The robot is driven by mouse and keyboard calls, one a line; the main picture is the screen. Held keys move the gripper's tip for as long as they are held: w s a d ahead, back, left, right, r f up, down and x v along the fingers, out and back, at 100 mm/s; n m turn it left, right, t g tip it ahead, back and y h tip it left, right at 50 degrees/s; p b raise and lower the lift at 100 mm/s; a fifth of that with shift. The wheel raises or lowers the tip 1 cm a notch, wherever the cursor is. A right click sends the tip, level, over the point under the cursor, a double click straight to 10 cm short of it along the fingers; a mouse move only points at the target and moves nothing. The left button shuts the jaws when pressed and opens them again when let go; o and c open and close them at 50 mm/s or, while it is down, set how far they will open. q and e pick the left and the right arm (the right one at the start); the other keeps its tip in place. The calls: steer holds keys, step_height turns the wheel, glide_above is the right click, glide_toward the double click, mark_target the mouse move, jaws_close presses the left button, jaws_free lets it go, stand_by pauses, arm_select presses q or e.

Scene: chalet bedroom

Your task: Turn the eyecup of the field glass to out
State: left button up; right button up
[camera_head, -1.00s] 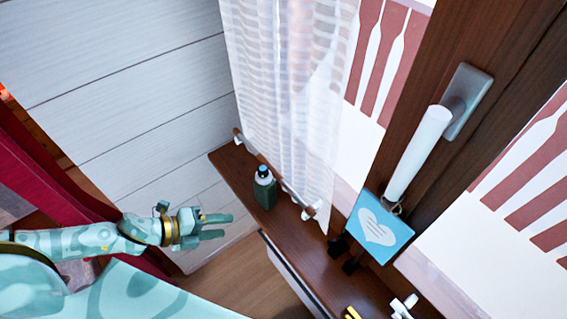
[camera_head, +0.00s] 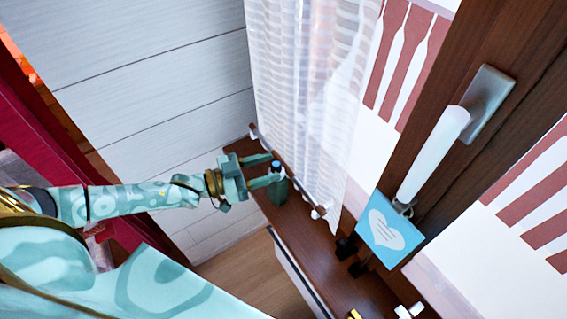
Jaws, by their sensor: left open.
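The field glass (camera_head: 279,192) looks like a small dark green upright body with a dark and pale-blue top end. It stands on the brown wooden ledge (camera_head: 312,245) beside the curtain. My left gripper (camera_head: 268,170) is open and comes in from the left, at the upper part of the field glass. Its two fingers point right; the nearer one overlaps the glass in the picture. I cannot tell whether they touch it. The eyecup's setting is too small to read. My right gripper is not in view.
A sheer white curtain (camera_head: 305,100) hangs behind the ledge, and a rail (camera_head: 300,187) runs along its back edge. Small black, white and yellow items lie at the ledge's near end.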

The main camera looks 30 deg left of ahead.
mark_target(273, 167)
arm_select(q)
steer(key=shift+x, duration=2.35)
steer(key=c, duration=1)
steer(key=shift+r+p, duration=0.15)
steer(key=shift+p, duration=0.25)
steer(key=n+t+y+p, duration=0.2)
steer(key=y+p, duration=0.1)
steer(key=n+t+y+p, duration=0.1)
steer(key=n+y+p, duration=0.1)
steer(key=y+p, duration=0.1)
steer(key=shift+a+r+n+t, duration=0.1)
steer(key=shift+a+n+t, duration=0.1)
steer(key=shift+n+t, duration=0.2)
steer(key=n+y+p, duration=0.2)
steer(key=y, duration=0.1)
steer(key=shift+w+a+t+y, duration=0.1)
steer(key=shift+a+t+y, duration=0.05)
steer(key=shift+t+y, duration=0.2)
steer(key=shift+a+f+n+y+p, duration=0.1)
steer(key=shift+n+y+p, duration=0.1)
steer(key=shift+n+y, duration=0.45)
steer(key=shift+a+f+n+y+p, duration=0.15)
steer(key=shift+n+y, duration=0.2)
steer(key=shift+y, duration=0.45)
steer(key=shift+n+y, duration=0.3)
steer(key=shift+y, duration=0.1)
steer(key=shift+w, duration=0.1)
